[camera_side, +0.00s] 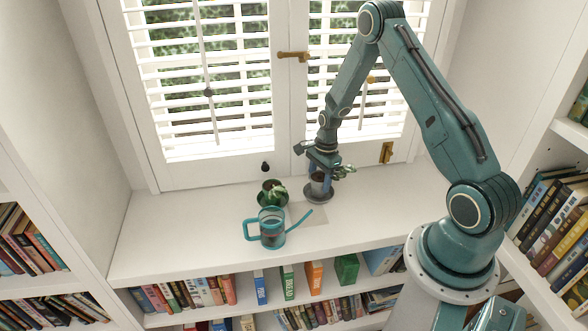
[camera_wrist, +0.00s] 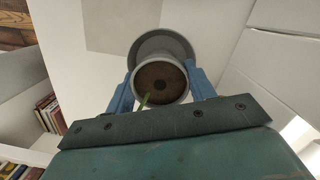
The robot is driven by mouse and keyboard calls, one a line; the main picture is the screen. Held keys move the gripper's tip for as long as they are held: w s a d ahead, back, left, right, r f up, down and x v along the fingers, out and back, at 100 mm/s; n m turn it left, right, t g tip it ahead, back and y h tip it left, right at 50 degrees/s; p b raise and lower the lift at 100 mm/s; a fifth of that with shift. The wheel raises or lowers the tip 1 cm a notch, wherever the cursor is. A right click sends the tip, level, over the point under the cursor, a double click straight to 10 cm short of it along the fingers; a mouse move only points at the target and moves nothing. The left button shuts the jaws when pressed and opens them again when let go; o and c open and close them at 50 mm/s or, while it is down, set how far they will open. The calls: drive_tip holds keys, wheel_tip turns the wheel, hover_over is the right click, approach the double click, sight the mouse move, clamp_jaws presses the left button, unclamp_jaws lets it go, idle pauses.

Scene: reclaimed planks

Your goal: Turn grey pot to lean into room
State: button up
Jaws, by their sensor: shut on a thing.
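The grey pot (camera_side: 317,187) stands on its round grey saucer (camera_side: 319,197) on the white sill, in front of the right shutter. My gripper (camera_side: 321,178) is around the pot from above and shut on it. In the wrist view, the blue fingers of my gripper (camera_wrist: 160,76) press on opposite sides of the grey pot (camera_wrist: 163,64). Brown soil with a dark centre and one green stem or leaf (camera_wrist: 146,100) show inside it. The saucer (camera_wrist: 183,43) shows beyond the pot. Most of the plant is hidden, so I cannot tell which way it leans.
A small green potted plant (camera_side: 271,194) stands to the left. A teal watering can (camera_side: 272,228) stands in front of it, its spout (camera_side: 300,219) pointing toward the grey pot. White shutters (camera_side: 200,80) rise behind. Shelves of books lie below the sill. The sill's left part is clear.

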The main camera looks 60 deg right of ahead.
drive_tip(key=shift+f, duration=0.2)
drive_tip(key=o, duration=1.4)
drive_tip(key=shift+c, duration=0.2)
wheel_tip(320, 180, up, 14)
drive_tip(key=d, duration=0.1)
drive_tip(key=shift+s+d+f, duration=0.15)
drive_tip(key=shift+s+d, duration=0.1)
drive_tip(key=shift+s, duration=0.05)
